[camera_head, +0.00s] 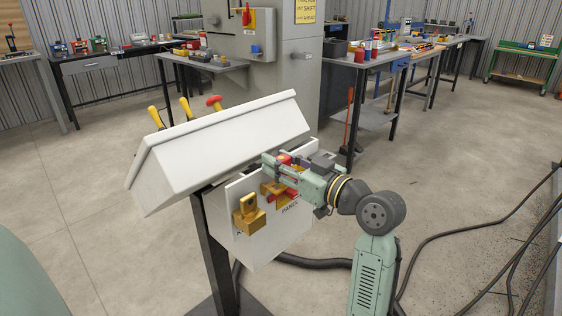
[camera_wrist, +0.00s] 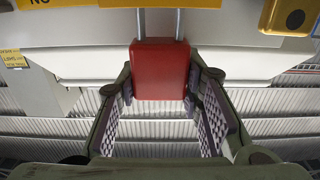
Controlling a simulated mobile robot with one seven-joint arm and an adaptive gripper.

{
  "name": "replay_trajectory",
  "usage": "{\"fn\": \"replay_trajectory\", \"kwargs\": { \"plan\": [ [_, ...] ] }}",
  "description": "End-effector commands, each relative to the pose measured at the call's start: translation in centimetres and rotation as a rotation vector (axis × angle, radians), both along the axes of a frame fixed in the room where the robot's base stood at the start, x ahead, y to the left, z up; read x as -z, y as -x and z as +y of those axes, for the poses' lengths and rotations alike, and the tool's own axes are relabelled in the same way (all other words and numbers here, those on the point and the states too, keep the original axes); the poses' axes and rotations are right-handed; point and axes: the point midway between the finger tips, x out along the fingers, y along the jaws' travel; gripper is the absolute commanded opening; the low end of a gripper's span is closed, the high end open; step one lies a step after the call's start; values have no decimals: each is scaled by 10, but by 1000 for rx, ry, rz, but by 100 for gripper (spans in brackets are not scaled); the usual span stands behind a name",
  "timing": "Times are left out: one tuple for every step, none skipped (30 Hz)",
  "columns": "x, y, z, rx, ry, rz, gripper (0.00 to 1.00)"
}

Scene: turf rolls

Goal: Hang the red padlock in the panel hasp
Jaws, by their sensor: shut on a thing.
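The red padlock (camera_wrist: 160,70) is between the two finger pads of my gripper (camera_wrist: 160,90), which is shut on it. In the head view my gripper (camera_head: 270,167) is at the front of the white box (camera_head: 262,240), by the yellow plate above the word PANEL. Red shows around the fingers there, but the arm hides much of it. The panel hasp is not clear in either view, and I cannot tell whether the shackle is through it.
The box's sloped lid (camera_head: 220,145) overhangs close above. Cables (camera_head: 470,220) lie on the floor at right. Workbenches stand behind.

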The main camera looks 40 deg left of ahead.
Motion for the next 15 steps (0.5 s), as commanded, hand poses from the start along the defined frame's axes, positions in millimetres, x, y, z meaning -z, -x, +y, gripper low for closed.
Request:
{"fn": "replay_trajectory", "kwargs": {
  "plan": [
    [2, 0, 0, 0, -1, 0, 3],
    [3, 0, 0, 0, -1, 0, 3],
    [4, 0, 0, 0, -1, 0, 3],
    [5, 0, 0, 0, -1, 0, 3],
    [5, 0, 0, 0, -1, 0, 3],
    [6, 0, 0, 0, -1, 0, 3],
    [7, 0, 0, 0, -1, 0, 3],
    [8, 0, 0, 0, -1, 0, 3],
    [9, 0, 0, 0, -1, 0, 3],
    [10, 0, 0, 0, -1, 0, 3],
    [10, 0, 0, 0, -1, 0, 3],
    [11, 0, 0, 0, -1, 0, 3],
    [12, 0, 0, 0, -1, 0, 3],
    [13, 0, 0, 0, -1, 0, 3],
    [14, 0, 0, 0, -1, 0, 3]
  ]
}}
